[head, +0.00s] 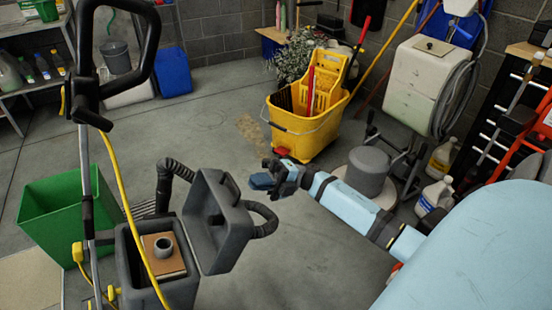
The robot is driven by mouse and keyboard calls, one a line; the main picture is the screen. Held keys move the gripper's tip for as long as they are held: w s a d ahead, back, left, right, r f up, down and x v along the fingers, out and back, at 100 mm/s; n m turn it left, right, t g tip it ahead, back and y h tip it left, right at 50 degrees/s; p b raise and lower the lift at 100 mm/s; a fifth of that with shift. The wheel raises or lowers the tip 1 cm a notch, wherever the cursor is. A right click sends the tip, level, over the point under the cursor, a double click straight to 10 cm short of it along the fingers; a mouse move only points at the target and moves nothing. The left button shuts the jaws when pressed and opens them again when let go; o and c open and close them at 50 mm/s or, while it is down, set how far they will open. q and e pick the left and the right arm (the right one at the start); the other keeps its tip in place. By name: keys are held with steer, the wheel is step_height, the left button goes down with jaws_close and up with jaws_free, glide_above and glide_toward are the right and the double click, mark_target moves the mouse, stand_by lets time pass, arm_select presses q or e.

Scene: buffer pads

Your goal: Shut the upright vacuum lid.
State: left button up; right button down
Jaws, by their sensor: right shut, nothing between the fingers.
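The upright vacuum (122,262) stands at the lower left, with its tall black handle (112,60) rising at the left. Its grey lid (213,225) is swung open to the right, standing up from the body. The open body shows a brown panel with a round grey port (164,248). My right gripper (262,182) is shut and empty, just right of and slightly above the lid, near the hose loop beside it. My left gripper does not show.
A yellow mop bucket (303,130) stands behind my right gripper. A green bin (62,208) is left of the vacuum. A grey round-topped item (367,172) and white jugs (434,197) stand at the right. A yellow cord (128,205) crosses the vacuum. The middle floor is clear.

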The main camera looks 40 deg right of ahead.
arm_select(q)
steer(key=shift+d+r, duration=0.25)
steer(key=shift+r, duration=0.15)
arm_select(e)
steer(key=shift+x, duration=1.8)
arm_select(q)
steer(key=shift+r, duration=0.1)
